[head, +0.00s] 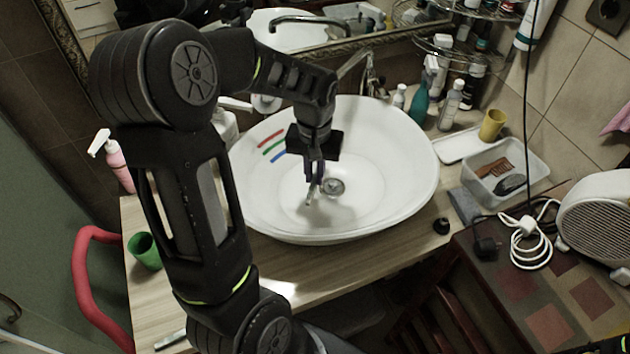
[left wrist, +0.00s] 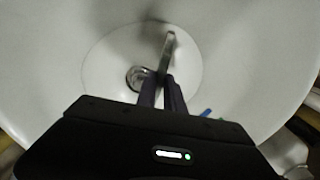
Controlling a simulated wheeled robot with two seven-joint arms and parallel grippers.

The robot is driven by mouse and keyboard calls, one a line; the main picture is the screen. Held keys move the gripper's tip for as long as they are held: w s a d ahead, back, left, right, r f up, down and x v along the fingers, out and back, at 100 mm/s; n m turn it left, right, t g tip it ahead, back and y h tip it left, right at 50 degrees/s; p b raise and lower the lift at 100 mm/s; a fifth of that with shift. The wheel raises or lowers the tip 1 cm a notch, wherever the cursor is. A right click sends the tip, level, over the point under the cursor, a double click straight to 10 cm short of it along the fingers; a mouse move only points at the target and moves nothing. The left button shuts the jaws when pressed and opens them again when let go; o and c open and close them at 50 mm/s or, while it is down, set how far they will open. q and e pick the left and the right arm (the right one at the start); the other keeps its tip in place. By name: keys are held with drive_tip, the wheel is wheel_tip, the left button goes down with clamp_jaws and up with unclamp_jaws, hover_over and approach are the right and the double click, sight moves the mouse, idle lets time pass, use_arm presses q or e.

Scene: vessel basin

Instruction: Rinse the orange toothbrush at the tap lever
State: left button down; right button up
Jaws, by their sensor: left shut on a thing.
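My left gripper (head: 314,178) reaches down over the white basin (head: 405,185), shut on a thin greyish stick-like thing (head: 311,194). In the left wrist view this thing (left wrist: 167,52) sticks out beyond the fingers (left wrist: 163,92), above the basin floor and beside the drain (left wrist: 136,77). I cannot make out any orange on it, so I cannot tell whether it is the toothbrush. The metal tap (head: 370,78) stands behind the basin, with a slanting part (head: 352,62) that may be its lever. My right gripper is not in view.
Red, green and blue strips (head: 274,146) lie along the basin's left inner wall. Bottles (head: 451,105), a yellow cup (head: 492,126) and a clear tub (head: 520,190) stand at right. A green cup (head: 144,251) and pink bottle (head: 116,163) are at left.

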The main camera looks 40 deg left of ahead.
use_arm(q)
drive_tip(key=shift+w+a+f, duration=0.25)
drive_tip(key=shift+w+a, duration=0.5)
drive_tip(key=shift+w, duration=0.1)
drive_tip(key=shift+w+a+f, duration=0.2)
drive_tip(key=shift+w+a, duration=0.55)
drive_tip(key=shift+w, duration=0.1)
drive_tip(key=shift+w+a+f, duration=0.25)
drive_tip(key=shift+w+a, duration=0.5)
drive_tip(key=shift+w, duration=0.1)
